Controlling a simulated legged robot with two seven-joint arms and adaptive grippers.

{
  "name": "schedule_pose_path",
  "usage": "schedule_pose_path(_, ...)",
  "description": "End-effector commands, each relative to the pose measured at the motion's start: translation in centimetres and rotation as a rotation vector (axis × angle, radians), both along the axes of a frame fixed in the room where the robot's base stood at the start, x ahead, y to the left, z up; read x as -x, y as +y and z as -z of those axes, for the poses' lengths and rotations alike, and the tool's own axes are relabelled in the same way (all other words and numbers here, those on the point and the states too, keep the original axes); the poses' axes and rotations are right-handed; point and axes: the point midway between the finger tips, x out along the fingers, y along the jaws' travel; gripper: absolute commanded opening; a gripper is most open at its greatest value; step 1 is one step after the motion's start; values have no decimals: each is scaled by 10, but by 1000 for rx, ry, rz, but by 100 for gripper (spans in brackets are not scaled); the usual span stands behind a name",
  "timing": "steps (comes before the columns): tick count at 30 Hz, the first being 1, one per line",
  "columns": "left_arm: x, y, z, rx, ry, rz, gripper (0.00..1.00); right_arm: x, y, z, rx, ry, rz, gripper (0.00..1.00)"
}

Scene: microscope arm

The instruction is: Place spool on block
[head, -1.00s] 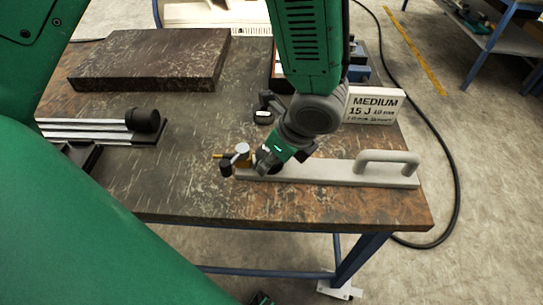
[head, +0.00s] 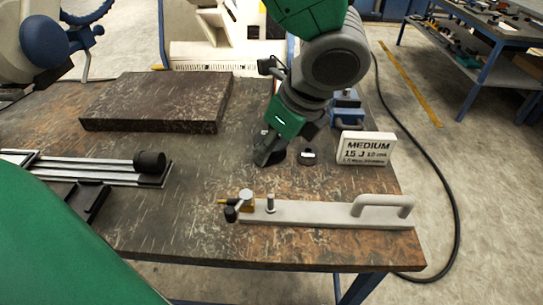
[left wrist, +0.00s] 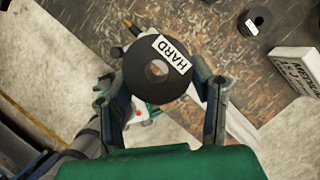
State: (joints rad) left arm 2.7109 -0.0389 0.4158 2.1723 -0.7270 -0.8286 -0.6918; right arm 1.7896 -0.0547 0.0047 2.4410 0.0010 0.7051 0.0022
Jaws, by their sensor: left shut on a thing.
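My left gripper (head: 270,152) is shut on a black spool (left wrist: 150,78) with a white label reading HARD; the spool shows between both fingers in the left wrist view. In the head view the gripper mostly hides this spool, above the table behind the white bar. A dark, thick rectangular block (head: 160,102) lies flat at the back left of the table, left of the gripper. A light grey bar (head: 325,213) with a handle and a bare upright post (head: 270,203) lies at the front. My right gripper is not in view.
A second black spool (head: 308,156) stands on the table right of the gripper. A sign (head: 367,148) reading MEDIUM 15 J stands at the right edge. A rail device with a black cylinder (head: 150,162) lies at the left.

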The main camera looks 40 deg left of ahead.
Motion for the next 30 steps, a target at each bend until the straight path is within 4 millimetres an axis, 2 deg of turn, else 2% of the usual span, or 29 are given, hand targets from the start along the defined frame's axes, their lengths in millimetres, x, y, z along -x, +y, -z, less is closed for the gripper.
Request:
schedule_pose_path(3, 0, 0, -9, 1, 0, 0, 15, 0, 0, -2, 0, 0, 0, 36)
schedule_pose_path(8, -7, 2, -12, 1, 1, -1, 15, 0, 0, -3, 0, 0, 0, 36)
schedule_pose_path(11, -28, 9, -14, 2, 0, -2, 15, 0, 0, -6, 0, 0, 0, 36)
schedule_pose_path(14, -64, 28, -15, 1, 1, -6, 15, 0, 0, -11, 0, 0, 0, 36)
schedule_pose_path(17, -105, 63, -13, 1, 3, -12, 15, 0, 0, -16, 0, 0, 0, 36)
schedule_pose_path(21, -148, 126, -5, -1, 4, -20, 15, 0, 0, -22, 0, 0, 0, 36)
schedule_pose_path(25, -174, 192, 5, -1, 4, -29, 15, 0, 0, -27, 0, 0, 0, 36)
schedule_pose_path(30, -188, 283, 21, -4, 5, -36, 15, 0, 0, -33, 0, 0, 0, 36)
